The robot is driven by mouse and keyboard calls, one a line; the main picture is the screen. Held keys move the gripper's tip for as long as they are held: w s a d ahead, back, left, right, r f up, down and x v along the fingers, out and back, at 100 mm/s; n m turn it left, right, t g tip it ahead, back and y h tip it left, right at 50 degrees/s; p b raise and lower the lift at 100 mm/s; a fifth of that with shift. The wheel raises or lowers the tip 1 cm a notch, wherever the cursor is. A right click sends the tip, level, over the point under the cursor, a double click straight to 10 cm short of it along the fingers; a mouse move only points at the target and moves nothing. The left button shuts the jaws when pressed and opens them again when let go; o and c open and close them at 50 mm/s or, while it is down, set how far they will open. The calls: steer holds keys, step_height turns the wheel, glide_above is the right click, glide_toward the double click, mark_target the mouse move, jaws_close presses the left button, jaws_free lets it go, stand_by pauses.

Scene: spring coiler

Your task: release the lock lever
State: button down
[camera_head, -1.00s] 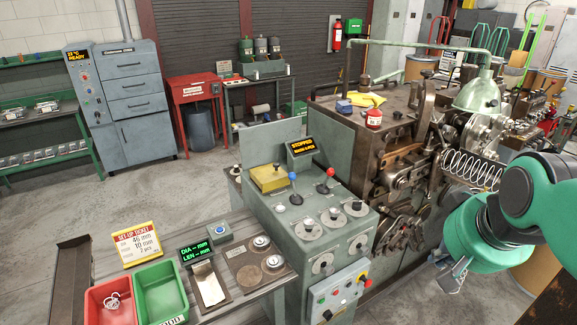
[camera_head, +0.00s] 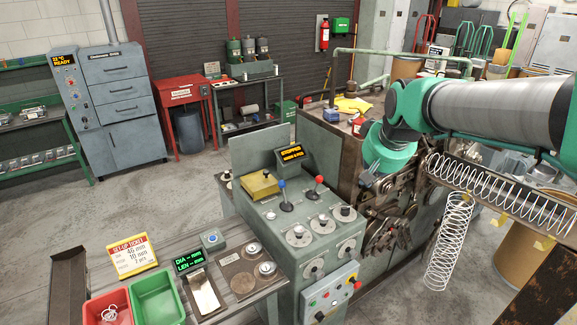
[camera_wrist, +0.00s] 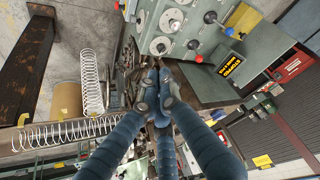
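The green-grey control console (camera_head: 290,240) has a blue-ball lever (camera_head: 282,184) and a red-ball lever (camera_head: 320,180) on its top. Both balls also show in the wrist view, blue (camera_wrist: 199,59) and red (camera_wrist: 210,17). No label tells which lever is the lock lever. My gripper (camera_head: 372,181) hangs at the machine's front, right of the console and apart from both levers. In the wrist view its three blue fingers come together at their tips (camera_wrist: 155,92), with nothing seen between them. My arm hides part of the coiler machine behind.
Small dials (camera_head: 299,235) and a button box (camera_head: 330,290) are on the console. A long wire spring (camera_head: 515,195) and a hanging spring (camera_head: 447,240) are at the right. A bench with red (camera_head: 105,302) and green (camera_head: 157,297) bins is front left.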

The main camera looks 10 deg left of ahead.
steer(key=w+a+f+n+p, duration=0.1)
steer(key=w+a+f+p, duration=0.2)
steer(key=w+a, duration=0.5)
steer(key=w+a+f+n+y+p, duration=0.1)
steer(key=w+a+f+p, duration=0.2)
steer(key=w+a+f, duration=0.3)
steer(key=w+a+f+n+p, duration=0.1)
steer(key=w+a+f, duration=0.3)
steer(key=w+a, duration=0.7)
steer(key=shift+w+a+f+p, duration=0.15)
steer(key=shift+a+p, duration=0.3)
steer(key=shift+a, duration=0.65)
steer(key=shift+w+a+p, duration=0.2)
steer(key=shift+a+p, duration=0.25)
steer(key=shift+a, duration=0.65)
steer(key=shift+w+a+f+n, duration=0.15)
steer(key=shift+a+f+n, duration=0.15)
steer(key=shift+a, duration=0.05)
steer(key=shift+f, duration=0.1)
